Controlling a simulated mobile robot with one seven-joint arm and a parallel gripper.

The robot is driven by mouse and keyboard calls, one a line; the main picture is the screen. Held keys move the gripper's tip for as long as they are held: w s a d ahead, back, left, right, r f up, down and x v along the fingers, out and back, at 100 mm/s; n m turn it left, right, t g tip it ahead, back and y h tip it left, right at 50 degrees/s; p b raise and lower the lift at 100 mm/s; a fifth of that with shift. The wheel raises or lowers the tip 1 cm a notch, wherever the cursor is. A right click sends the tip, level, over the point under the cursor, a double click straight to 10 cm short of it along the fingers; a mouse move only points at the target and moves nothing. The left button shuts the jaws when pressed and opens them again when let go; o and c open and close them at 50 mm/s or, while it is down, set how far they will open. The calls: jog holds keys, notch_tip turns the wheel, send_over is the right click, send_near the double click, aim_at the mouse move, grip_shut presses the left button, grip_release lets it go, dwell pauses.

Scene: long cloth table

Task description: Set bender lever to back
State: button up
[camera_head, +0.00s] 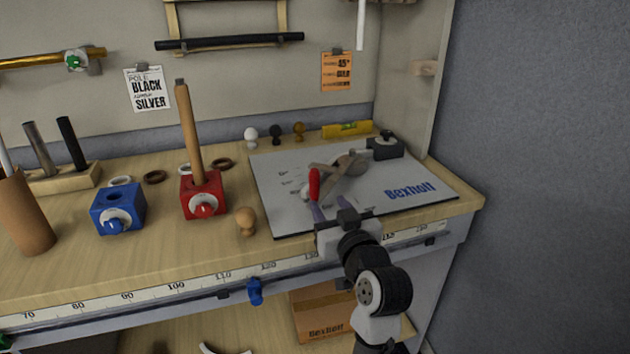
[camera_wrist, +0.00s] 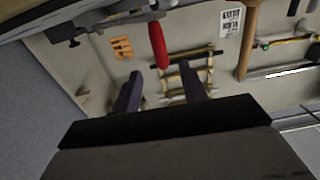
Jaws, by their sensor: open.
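The bender sits on a printed grey mat (camera_head: 415,170) at the right end of the table. Its grey metal body (camera_head: 345,163) is partly overlapped by its own arms. The bender lever's red grip (camera_head: 314,184) stands up near the mat's left side. My gripper (camera_head: 331,207) is open just in front of the red grip, over the mat's front part. In the wrist view the red grip (camera_wrist: 158,45) shows above the gap between my two dark fingers (camera_wrist: 158,86). Nothing shows between the fingertips. I cannot tell whether a finger touches the grip.
A wooden knob (camera_head: 246,221) and a red block with a tall wooden pole (camera_head: 203,193) stand left of the mat. A dark clamp block (camera_head: 385,146) is behind the bender. A yellow level (camera_head: 347,129) lies at the back. The cabinet's side panel borders the right.

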aim_at(316, 186)
jog(key=p+x, duration=0.1)
jog(key=x, duration=0.9)
jog(key=shift+p, duration=0.35)
jog(key=shift+c, duration=0.2)
grip_shut()
